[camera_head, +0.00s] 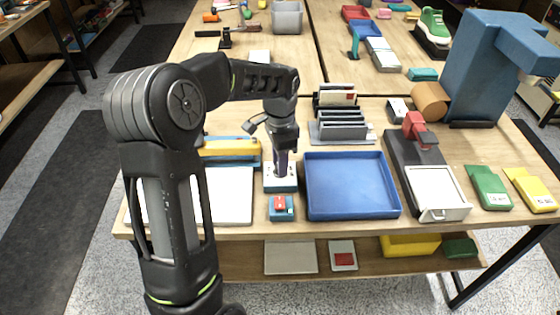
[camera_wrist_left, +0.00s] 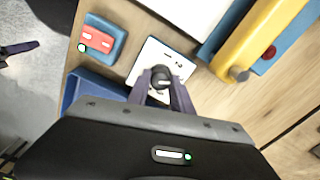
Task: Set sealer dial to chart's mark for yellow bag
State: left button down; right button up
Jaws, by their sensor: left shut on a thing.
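My left gripper (camera_head: 282,172) reaches down onto a small white-topped teal dial box (camera_head: 284,186) near the table's front. In the left wrist view the gripper (camera_wrist_left: 162,88) is shut on a dark round dial knob (camera_wrist_left: 160,76) standing on the white plate (camera_wrist_left: 143,64). Small dark marks show on the plate; I cannot read them or the dial's setting. The sealer (camera_head: 228,150), with a yellow bar on a blue base, lies just left of the box. A yellow bag (camera_head: 533,188) with a white label lies at the far right. I cannot identify the chart. My right gripper is not in view.
A red-topped blue block (camera_head: 281,208) sits just in front of the dial box. A blue tray (camera_head: 352,212) is close on the right, a white board (camera_head: 232,195) on the left. Behind stands a grey rack (camera_head: 340,132). A green bag (camera_head: 488,188) lies beside the yellow one.

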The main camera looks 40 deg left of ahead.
pick_arm(q)
jog(key=shift+m, duration=0.7)
jog(key=c, duration=1.1)
grip_release()
jog(key=shift+r, duration=0.1)
notch_tip(320, 180, up, 8)
jog(key=shift+f+b, duration=0.15)
jog(key=shift+b, duration=0.15)
